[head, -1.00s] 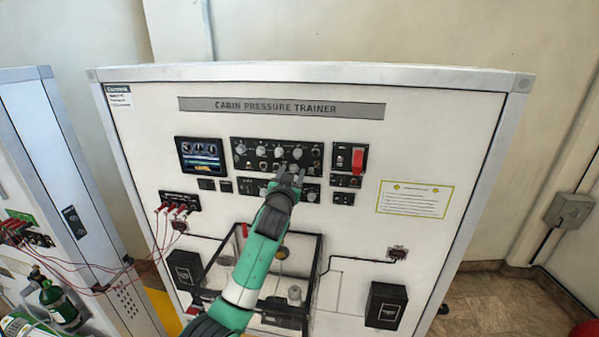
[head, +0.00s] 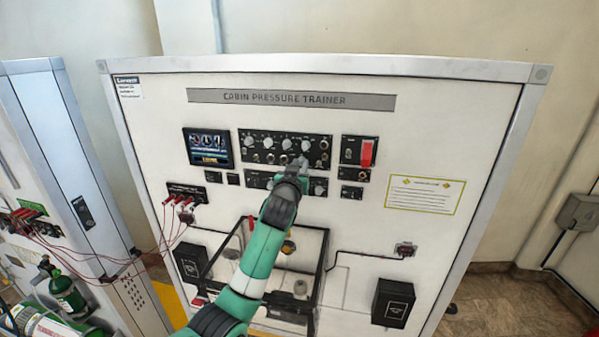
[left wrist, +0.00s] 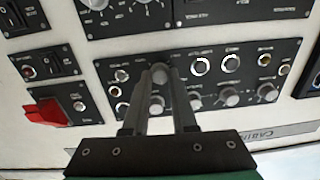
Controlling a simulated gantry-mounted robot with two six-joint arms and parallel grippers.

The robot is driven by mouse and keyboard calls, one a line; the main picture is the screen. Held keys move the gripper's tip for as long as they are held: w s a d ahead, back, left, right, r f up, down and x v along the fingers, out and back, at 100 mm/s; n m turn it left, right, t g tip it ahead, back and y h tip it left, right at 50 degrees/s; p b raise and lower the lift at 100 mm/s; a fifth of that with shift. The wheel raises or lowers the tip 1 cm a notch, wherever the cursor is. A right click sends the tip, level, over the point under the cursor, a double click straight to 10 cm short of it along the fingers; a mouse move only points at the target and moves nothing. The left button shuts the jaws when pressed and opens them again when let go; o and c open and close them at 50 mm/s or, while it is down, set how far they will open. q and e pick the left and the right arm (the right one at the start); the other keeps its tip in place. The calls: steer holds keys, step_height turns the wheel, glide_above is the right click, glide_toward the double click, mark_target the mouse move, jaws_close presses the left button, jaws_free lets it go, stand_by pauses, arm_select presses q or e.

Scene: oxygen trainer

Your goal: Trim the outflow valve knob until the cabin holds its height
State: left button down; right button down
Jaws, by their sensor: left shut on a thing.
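The cabin pressure trainer (head: 420,110) is a white upright board with black control panels. My left gripper (head: 301,164) reaches up from below to the lower right part of the wide upper panel (head: 243,150). In the left wrist view, where the panels look upside down, my left gripper (left wrist: 158,88) is shut on a grey round knob (left wrist: 158,76), one finger on each side. The knob's label cannot be read, so I cannot tell its name. A small screen (head: 208,145) with round gauges is left of the panel; its readings are too small to read. My right gripper is out of view.
A red guarded switch (head: 367,152) sits right of the upper panel. A clear box (head: 322,262) with a dark frame juts out below my left arm. Red leads (head: 172,222) hang at the left. Another cabinet with green cylinders (head: 66,292) stands at far left.

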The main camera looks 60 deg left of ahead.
arm_select(q)
steer(key=shift+n+b, duration=0.5)
steer(key=shift+n, duration=0.7)
steer(key=c, duration=0.7)
jaws_free()
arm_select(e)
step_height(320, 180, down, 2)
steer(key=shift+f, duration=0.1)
